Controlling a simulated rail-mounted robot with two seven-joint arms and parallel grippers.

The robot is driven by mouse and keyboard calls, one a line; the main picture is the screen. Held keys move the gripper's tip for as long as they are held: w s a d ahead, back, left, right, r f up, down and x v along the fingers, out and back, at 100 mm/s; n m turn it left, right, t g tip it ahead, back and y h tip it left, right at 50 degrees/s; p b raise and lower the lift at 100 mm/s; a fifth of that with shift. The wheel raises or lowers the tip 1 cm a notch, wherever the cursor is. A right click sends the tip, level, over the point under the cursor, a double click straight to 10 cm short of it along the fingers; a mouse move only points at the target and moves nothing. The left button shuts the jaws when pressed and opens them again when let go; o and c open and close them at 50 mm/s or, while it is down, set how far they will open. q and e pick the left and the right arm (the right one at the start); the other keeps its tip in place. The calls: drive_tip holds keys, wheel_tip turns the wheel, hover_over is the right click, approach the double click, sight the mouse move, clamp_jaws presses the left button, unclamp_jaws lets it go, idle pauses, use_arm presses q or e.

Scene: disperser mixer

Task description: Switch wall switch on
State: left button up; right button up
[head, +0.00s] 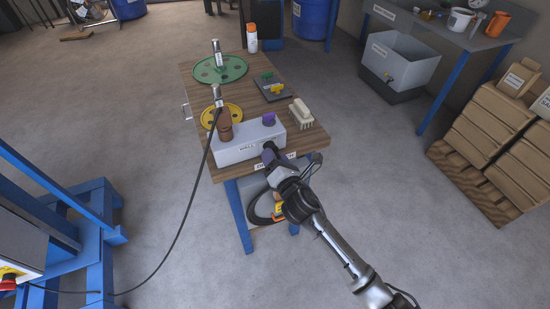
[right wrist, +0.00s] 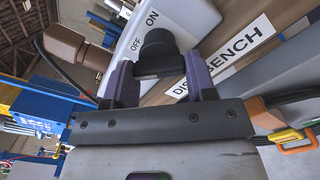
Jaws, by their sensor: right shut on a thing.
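The wall switch is a light grey box (head: 248,147) marked WALL on the near side of the wooden bench. In the right wrist view, the box (right wrist: 180,18) shows OFF and ON marks beside a black knob (right wrist: 158,48). My right gripper (head: 268,153) is at the front face of the box. In the right wrist view, the gripper's purple fingers (right wrist: 160,75) stand on both sides of the knob and are shut on it. The knob is hidden by my gripper in the head view, and I cannot tell which mark it points to. My left gripper is not in view.
A brown plug (head: 224,126) with a black cable sits at the box's left end. A blue frame stands at left; open floor lies between.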

drive_tip(key=c, duration=0.4)
drive_tip(key=shift+o, duration=0.2)
drive_tip(key=m+p, duration=0.3)
drive_tip(key=m, duration=0.3)
drive_tip(key=m+p, duration=0.3)
drive_tip(key=m, duration=0.3)
drive_tip(key=m+p, duration=0.4)
drive_tip(key=m, duration=0.1)
drive_tip(key=shift+r+m, duration=0.25)
drive_tip(key=shift+m, duration=0.15)
drive_tip(key=o, duration=0.9)
drive_tip(key=shift+o, duration=0.2)
